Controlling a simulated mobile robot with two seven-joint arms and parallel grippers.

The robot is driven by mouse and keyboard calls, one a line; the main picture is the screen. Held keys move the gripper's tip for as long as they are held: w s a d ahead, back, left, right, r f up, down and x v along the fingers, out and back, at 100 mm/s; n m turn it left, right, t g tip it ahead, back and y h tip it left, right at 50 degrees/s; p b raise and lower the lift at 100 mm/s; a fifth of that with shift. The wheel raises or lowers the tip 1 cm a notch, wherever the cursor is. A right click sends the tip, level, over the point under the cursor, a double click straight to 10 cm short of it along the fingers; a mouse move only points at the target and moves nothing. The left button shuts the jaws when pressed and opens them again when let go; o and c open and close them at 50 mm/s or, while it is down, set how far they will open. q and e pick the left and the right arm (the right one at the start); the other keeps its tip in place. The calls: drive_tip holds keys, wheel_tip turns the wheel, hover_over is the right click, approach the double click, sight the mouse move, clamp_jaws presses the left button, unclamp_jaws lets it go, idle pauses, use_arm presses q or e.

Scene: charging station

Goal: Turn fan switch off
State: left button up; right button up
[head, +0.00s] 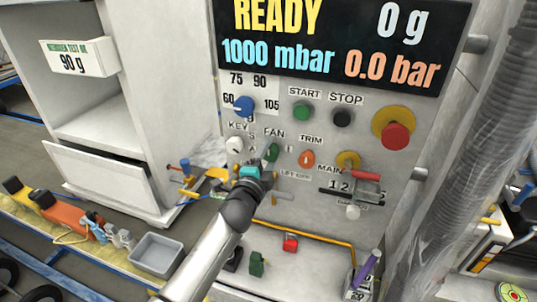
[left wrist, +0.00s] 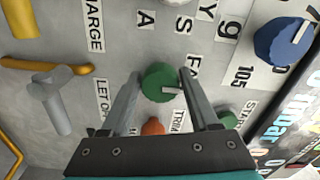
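The fan switch is a round green knob (head: 272,152) under the FAN label on the grey panel. In the left wrist view the green knob (left wrist: 158,82) shows a white pointer mark running from its middle to the right. My left gripper (head: 266,157) is in front of the panel at this knob and partly covers it in the head view. In the left wrist view the left gripper's fingers (left wrist: 161,76) are apart, one on each side of the knob. I cannot tell whether the tips touch it. My right gripper is not in view.
Close by are a blue knob (head: 244,105), a white key knob (head: 235,144), an orange trim knob (head: 306,158) and the green start button (head: 302,111). A red emergency button (head: 396,135) is farther right. A grey bin (head: 157,253) stands at the lower left.

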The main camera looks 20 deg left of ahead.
use_arm(q)
drive_tip(key=o, duration=0.3)
drive_tip(key=shift+s, duration=0.15)
drive_tip(key=s, duration=1.5)
drive_tip(key=shift+a, duration=0.25)
drive_tip(key=s+f+n+g+b, duration=0.1)
drive_tip(key=s+f+n+g, duration=0.2)
drive_tip(key=f, duration=0.9)
drive_tip(key=s+f+n+g+b, duration=0.25)
drive_tip(key=s+f, duration=0.25)
drive_tip(key=f, duration=0.8)
drive_tip(key=s+f+n+g, duration=0.2)
drive_tip(key=s+f+g, duration=0.2)
drive_tip(key=f, duration=0.8)
drive_tip(key=s+f+n+g+b, duration=0.1)
drive_tip(key=s+f+n+g, duration=0.1)
drive_tip(key=s+f, duration=0.4)
drive_tip(key=s+f+n+g+b, duration=0.1)
drive_tip(key=s+f, duration=0.5)
drive_tip(key=s, duration=0.6)
drive_tip(key=s+a+f+n+g+b, duration=0.1)
drive_tip(key=s+f+n+g, duration=0.2)
drive_tip(key=s+f, duration=0.3)
drive_tip(key=s+g, duration=0.1)
drive_tip(key=s, duration=0.3)
drive_tip(key=shift+f+y, duration=0.3)
